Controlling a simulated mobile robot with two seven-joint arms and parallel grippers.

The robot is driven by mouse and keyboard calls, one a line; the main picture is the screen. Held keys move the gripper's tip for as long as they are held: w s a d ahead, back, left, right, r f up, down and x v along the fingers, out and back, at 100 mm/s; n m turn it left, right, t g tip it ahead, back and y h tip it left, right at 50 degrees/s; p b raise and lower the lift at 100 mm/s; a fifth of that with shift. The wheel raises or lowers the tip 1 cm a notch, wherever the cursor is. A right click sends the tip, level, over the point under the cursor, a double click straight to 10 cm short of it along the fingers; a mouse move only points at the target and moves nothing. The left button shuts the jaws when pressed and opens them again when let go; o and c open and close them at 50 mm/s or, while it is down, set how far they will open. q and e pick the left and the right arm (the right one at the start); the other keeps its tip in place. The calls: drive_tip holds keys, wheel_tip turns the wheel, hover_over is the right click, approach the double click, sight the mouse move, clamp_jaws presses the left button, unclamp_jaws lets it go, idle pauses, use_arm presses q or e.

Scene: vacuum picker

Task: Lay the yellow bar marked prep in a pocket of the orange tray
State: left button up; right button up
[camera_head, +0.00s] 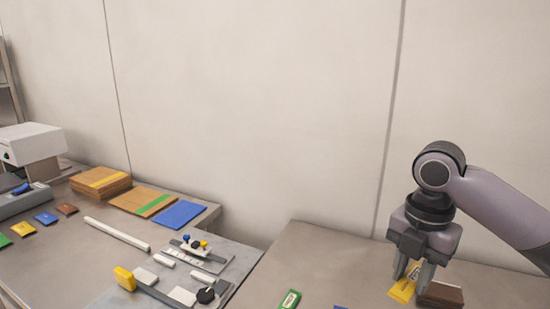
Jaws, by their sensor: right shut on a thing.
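My right gripper (413,279) is shut on a yellow bar (402,291) at the lower right, over the right table. The bar is tilted between the fingers. It has a pale patch with print too small to read, and the fingers hide part of it. I cannot tell whether it touches the table. A small yellow piece (22,229) also lies on the left table. No orange tray is seen in this view. My left gripper is not in view.
A dark brown block (441,294) lies close beside the held bar. A green piece (289,299) is at the front edge of view. A gap separates the tables. The left table holds a blue board (179,215), wooden boards (100,181) and a tool fixture (197,250).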

sight(412, 292)
drive_tip(key=m, duration=0.2)
drive_tip(key=f+m, duration=0.1)
drive_tip(key=m, duration=0.1)
drive_tip(key=s+f+m, duration=0.1)
drive_tip(key=m, duration=0.1)
drive_tip(key=shift+a+f+m, duration=0.2)
drive_tip(key=shift+m, duration=0.2)
drive_tip(key=m, duration=0.2)
drive_tip(key=s+f+m, duration=0.1)
drive_tip(key=m, duration=0.1)
drive_tip(key=f+m, duration=0.1)
drive_tip(key=m, duration=0.1)
drive_tip(key=shift+s+a+f+m, duration=0.1)
drive_tip(key=shift+s+a+m, duration=0.1)
drive_tip(key=shift+m, duration=0.1)
drive_tip(key=s+f+m, duration=0.1)
drive_tip(key=m, duration=0.3)
drive_tip(key=s+f+m, duration=0.1)
drive_tip(key=m, duration=0.3)
drive_tip(key=s+a+f+m, duration=0.1)
drive_tip(key=m, duration=0.3)
drive_tip(key=shift+f+m, duration=0.3)
drive_tip(key=shift+f, duration=0.1)
